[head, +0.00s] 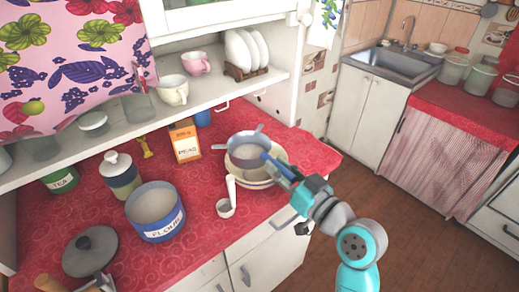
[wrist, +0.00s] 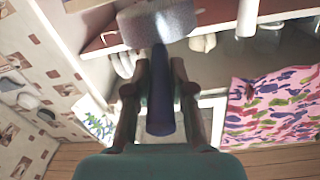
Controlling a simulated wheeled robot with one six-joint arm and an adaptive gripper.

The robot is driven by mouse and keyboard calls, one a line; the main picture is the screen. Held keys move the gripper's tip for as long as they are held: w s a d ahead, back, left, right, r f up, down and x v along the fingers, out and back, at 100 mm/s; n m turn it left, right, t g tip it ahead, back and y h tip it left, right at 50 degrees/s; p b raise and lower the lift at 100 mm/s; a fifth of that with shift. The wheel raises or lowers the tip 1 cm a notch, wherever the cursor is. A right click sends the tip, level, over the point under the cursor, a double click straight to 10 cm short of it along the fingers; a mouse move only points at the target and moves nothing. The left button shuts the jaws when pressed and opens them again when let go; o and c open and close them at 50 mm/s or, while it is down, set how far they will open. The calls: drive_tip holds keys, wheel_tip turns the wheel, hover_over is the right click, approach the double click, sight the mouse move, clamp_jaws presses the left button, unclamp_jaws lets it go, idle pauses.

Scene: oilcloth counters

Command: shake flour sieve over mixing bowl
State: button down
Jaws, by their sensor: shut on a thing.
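The flour sieve (head: 240,143) is a grey round pan with small side lugs and a blue handle. My gripper (head: 279,168) is shut on the handle from the right. The sieve is held over the pale mixing bowl (head: 254,183), which stands on the red counter and is partly hidden by the sieve. The sieve looks roughly level; I cannot tell its exact height above the bowl. In the wrist view the handle runs between the fingers of my gripper (wrist: 160,72), and the grey sieve (wrist: 158,23) shows at the top. Its contents are not clear.
A white-handled scoop (head: 226,208) lies left of the bowl. A flour canister (head: 155,229), its lid (head: 90,252), a jar (head: 121,183) and an orange carton (head: 186,142) stand farther left. A shelf (head: 215,91) with cups and plates overhangs the back. Counter front is partly clear.

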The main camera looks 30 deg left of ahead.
drive_tip(key=shift+s+a, duration=0.1)
drive_tip(key=shift+s, duration=0.15)
drive_tip(key=w, duration=0.1)
drive_tip(key=w+d, duration=0.1)
drive_tip(key=w, duration=0.1)
drive_tip(key=w+d, duration=0.1)
drive_tip(key=w, duration=0.1)
drive_tip(key=shift+d, duration=0.1)
drive_tip(key=shift+s+a, duration=0.35)
drive_tip(key=shift+s, duration=0.5)
drive_tip(key=shift+s+a, duration=0.4)
drive_tip(key=shift+s, duration=0.4)
drive_tip(key=shift+s+a, duration=0.35)
drive_tip(key=shift+s, duration=0.5)
